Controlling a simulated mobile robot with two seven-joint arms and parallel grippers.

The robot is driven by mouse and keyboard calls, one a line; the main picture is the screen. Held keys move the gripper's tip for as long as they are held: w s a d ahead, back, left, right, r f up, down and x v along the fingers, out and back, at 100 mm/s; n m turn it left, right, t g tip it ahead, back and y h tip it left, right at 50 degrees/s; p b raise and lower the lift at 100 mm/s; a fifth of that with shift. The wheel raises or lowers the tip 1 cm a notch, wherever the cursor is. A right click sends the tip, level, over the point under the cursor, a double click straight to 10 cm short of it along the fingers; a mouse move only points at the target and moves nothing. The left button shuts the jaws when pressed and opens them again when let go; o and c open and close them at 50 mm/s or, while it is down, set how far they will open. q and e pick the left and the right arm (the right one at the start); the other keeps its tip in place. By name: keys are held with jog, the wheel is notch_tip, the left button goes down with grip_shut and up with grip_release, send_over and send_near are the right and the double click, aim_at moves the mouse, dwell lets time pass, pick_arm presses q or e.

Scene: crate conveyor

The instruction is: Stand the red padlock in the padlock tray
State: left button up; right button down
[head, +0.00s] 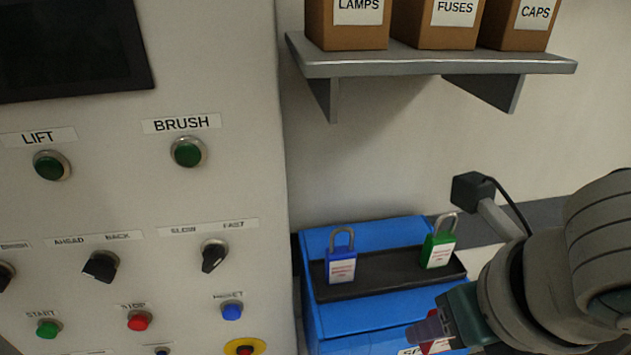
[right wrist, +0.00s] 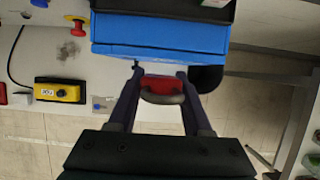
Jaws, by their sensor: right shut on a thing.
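The red padlock (right wrist: 162,86) is between the fingers of my right gripper (right wrist: 160,78) in the right wrist view, with its grey shackle toward the camera. My right gripper (head: 432,330) is shut on it; in the head view only a small red part shows at the bottom edge. The black padlock tray (head: 388,273) lies on top of a blue box, above and left of the gripper in the picture. A blue padlock (head: 341,262) stands at its left end and a green padlock (head: 438,247) at its right end. Bare tray shows between them. My left gripper is not in view.
The blue box (head: 365,318) bears the tray. A control panel (head: 120,200) with buttons and knobs stands close on the left. A grey shelf (head: 420,62) with brown boxes hangs above. A yellow-and-black switch box (right wrist: 60,90) shows in the right wrist view.

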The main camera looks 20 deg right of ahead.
jog(key=w+d, duration=0.1)
jog(key=w, duration=0.3)
jog(key=w+d, duration=0.1)
jog(key=w, duration=0.3)
jog(key=w+d, duration=0.1)
jog(key=w, duration=0.4)
notch_tip(320, 180, down, 3)
jog(key=shift+s+r, duration=0.1)
jog(key=shift+f, duration=0.35)
